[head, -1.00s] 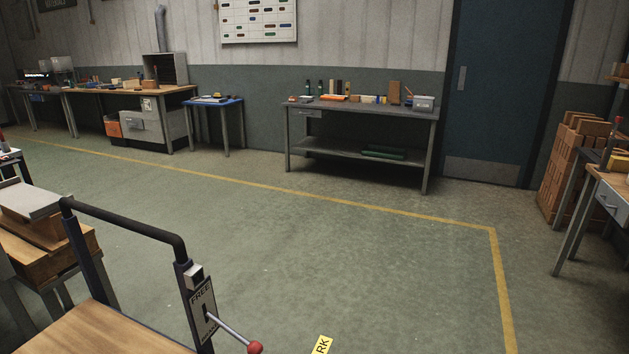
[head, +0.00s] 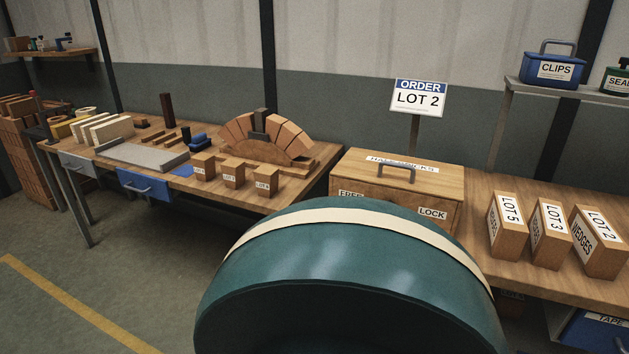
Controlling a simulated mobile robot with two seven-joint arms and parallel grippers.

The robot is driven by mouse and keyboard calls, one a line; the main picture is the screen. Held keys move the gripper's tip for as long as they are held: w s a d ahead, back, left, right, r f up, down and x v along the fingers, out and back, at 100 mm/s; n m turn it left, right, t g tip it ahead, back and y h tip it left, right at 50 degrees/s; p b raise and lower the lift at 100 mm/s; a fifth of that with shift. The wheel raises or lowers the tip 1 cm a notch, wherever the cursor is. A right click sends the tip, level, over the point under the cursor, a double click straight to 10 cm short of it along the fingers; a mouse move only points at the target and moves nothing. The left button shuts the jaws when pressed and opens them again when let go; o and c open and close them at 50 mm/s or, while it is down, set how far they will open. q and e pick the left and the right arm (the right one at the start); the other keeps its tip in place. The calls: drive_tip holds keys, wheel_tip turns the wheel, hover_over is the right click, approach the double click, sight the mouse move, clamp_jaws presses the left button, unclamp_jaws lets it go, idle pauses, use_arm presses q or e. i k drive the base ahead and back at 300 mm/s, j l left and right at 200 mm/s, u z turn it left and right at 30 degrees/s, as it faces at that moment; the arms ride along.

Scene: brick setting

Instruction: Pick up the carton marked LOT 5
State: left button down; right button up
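The carton marked LOT 5 (head: 507,226) stands upright on the wooden bench at the right, leftmost in a row of three. The carton marked LOT 3 (head: 551,234) stands to its right, then the carton marked LOT 2 (head: 598,242), which also reads WEDGES. They stand close together with narrow gaps. Neither of my grippers is in view.
A wooden case (head: 440,187) with a top handle and a sign (head: 418,98) reading ORDER LOT 2 are left of the cartons. A large teal rounded shape (head: 350,285) hides the bench front. Small boxes (head: 233,174) and a brick arch stand further left.

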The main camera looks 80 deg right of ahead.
sight(508, 231)
drive_tip(key=z, duration=3.75)
drive_tip(key=i+l, duration=0.3)
